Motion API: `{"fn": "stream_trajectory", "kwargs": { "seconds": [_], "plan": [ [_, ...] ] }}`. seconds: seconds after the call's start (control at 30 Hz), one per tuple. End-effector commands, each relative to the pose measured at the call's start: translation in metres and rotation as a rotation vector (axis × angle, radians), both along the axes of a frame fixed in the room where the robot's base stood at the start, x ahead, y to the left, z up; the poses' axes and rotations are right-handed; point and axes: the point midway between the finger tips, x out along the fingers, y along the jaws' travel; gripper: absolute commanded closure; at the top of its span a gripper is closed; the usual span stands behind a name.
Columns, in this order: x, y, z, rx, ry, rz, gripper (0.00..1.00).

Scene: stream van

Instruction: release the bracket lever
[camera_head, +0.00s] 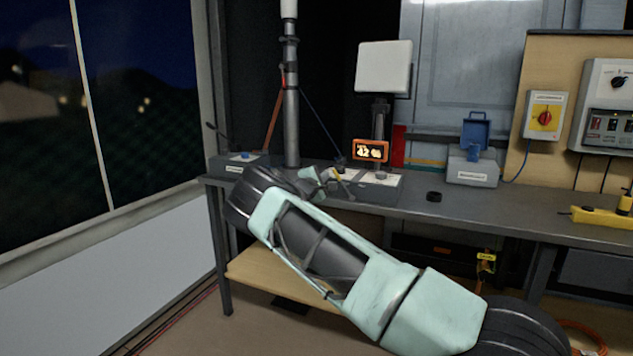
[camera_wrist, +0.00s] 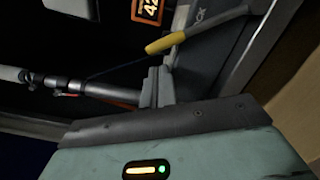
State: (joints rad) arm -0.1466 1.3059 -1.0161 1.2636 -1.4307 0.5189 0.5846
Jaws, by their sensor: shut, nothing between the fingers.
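The bracket lever (camera_wrist: 215,25) shows in the wrist view as a grey bar with a yellow grip (camera_wrist: 168,43), slanting up to the right over a dark grey base with partly visible lettering.
A white panel (camera_head: 383,67) stands on a post behind an orange display (camera_head: 370,150). A grey mast (camera_head: 291,100) rises at the left. A grey box with a blue lid (camera_head: 473,168) and a black puck (camera_head: 433,196) are on the bench (camera_head: 530,210). Bare bench top lies right of the puck.

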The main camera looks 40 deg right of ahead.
Motion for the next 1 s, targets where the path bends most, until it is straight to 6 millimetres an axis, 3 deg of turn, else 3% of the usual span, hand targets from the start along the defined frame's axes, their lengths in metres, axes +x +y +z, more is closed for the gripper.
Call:
{"fn": "stream_trajectory", "kwargs": {
  "seconds": [1.0],
  "plan": [
    [-0.0073, -0.0038, 0.0085, 0.033, -0.08, 0.0, 1.0]
  ]
}}
